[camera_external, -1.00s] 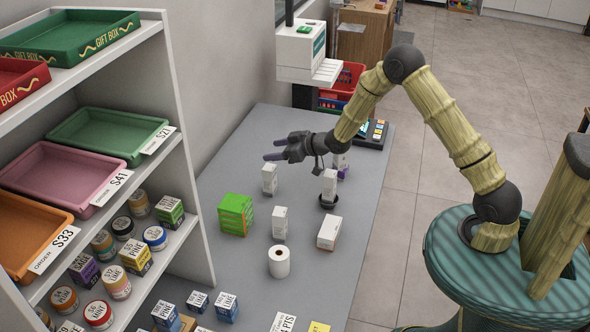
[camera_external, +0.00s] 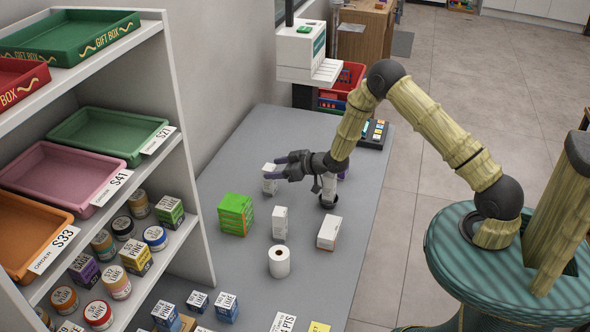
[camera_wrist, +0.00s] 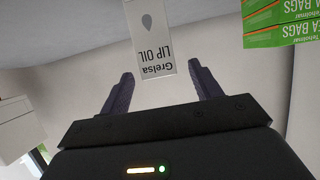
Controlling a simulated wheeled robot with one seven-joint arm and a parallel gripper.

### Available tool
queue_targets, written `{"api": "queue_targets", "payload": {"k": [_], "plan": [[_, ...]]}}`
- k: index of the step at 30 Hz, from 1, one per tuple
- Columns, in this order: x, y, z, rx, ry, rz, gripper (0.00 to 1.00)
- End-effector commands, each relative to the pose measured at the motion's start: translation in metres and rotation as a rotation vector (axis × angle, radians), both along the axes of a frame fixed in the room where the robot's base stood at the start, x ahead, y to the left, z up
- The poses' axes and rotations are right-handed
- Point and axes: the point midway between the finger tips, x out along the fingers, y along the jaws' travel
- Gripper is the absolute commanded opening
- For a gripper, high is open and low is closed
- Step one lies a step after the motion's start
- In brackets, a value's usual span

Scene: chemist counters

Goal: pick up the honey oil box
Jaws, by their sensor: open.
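My gripper (camera_external: 277,169) is open over the counter, its fingers pointing left at a small upright white box (camera_external: 269,181). In the wrist view this box (camera_wrist: 150,40) stands between and just beyond the open fingertips (camera_wrist: 161,72). Its upside-down label reads "Grelsa LIP OIL" with a grey drop mark; I cannot read the word honey on it. The fingers do not appear closed on it.
A green stack of tea bag boxes (camera_external: 236,215) stands left of the white boxes and shows at upper right in the wrist view (camera_wrist: 284,20). A paper roll (camera_external: 279,262) stands nearer. The shelf (camera_external: 190,190) borders the left; a keypad terminal (camera_external: 373,134) sits behind.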

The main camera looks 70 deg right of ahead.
Motion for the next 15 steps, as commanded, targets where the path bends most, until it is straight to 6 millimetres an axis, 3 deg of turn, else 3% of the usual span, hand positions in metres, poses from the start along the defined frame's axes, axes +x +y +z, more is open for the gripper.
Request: {"api": "queue_targets", "payload": {"k": [9, 15], "plan": [[0.002, 0.0, -0.001, 0.0, 0.0, 0.0, 0.64], [0.02, -0.001, -0.008, 0.0, 0.0, 0.0, 0.64]]}}
